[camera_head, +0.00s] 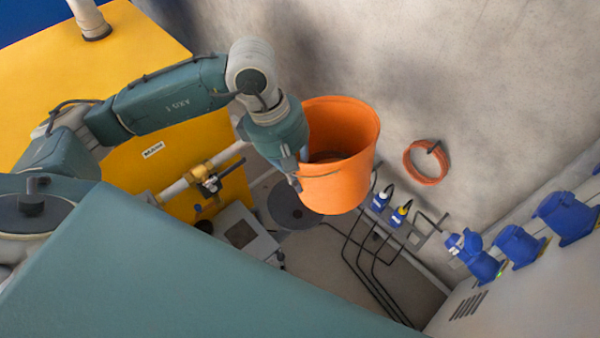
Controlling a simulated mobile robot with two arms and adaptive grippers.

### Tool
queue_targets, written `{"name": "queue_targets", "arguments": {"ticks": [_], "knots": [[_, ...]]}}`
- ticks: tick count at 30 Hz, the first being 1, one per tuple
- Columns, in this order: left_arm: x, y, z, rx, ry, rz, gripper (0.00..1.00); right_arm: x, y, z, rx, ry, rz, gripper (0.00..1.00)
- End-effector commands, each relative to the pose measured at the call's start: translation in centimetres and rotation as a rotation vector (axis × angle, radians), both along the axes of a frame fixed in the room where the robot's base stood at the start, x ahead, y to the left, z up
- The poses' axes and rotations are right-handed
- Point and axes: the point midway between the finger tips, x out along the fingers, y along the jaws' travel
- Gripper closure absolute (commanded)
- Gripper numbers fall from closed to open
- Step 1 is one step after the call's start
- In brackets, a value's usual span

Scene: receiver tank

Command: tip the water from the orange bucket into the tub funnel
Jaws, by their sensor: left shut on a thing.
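The orange bucket (345,188) hangs in the air near the middle of the view, its open mouth facing up and somewhat toward me. My left gripper (297,176) is shut on the bucket at the left side of its rim; the fingertips are partly hidden. The bucket's inside shows a darker patch low down, but I cannot tell clearly whether it is water. A dark round piece (291,207) lies below and left of the bucket, partly covered by it. I cannot tell whether this is the tub funnel. My right gripper is not in view.
A yellow tank (145,75) with a brass-valved pipe (207,182) stands at the left. A grey box (240,237) is below it. The concrete wall (460,70) carries a coiled orange hose (426,162). Blue units (520,246) line the right, with black cables (362,262) on the floor.

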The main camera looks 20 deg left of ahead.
Motion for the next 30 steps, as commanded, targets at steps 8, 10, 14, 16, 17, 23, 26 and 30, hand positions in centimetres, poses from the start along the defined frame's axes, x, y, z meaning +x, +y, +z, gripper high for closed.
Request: {"name": "queue_targets", "arguments": {"ticks": [8, 10, 14, 16, 17, 23, 26, 30], "knots": [[-0.1, -0.5, 2.4, -0.179, 0.058, 0.003, 1.0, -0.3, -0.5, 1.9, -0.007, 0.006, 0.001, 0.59], [-0.1, -0.6, 3.0, -0.228, 0.074, 0.004, 1.0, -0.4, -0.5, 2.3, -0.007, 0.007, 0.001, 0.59], [-0.2, -1.0, 3.9, -0.321, 0.106, 0.003, 1.0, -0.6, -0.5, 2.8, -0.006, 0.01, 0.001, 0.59], [-0.2, -1.1, 4.3, -0.361, 0.12, 0.001, 1.0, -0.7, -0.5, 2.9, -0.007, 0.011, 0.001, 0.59], [-0.3, -1.2, 4.2, -0.357, 0.116, -0.003, 1.0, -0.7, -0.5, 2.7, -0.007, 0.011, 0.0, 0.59], [-0.2, -1.2, 4.0, -0.354, 0.113, -0.003, 1.0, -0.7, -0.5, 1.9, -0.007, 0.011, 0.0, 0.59], [-0.3, -1.2, 4.0, -0.354, 0.113, -0.004, 1.0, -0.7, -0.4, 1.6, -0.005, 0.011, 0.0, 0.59], [-0.3, -1.2, 4.2, -0.352, 0.114, -0.003, 1.0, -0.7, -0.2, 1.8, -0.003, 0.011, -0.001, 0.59]]}}
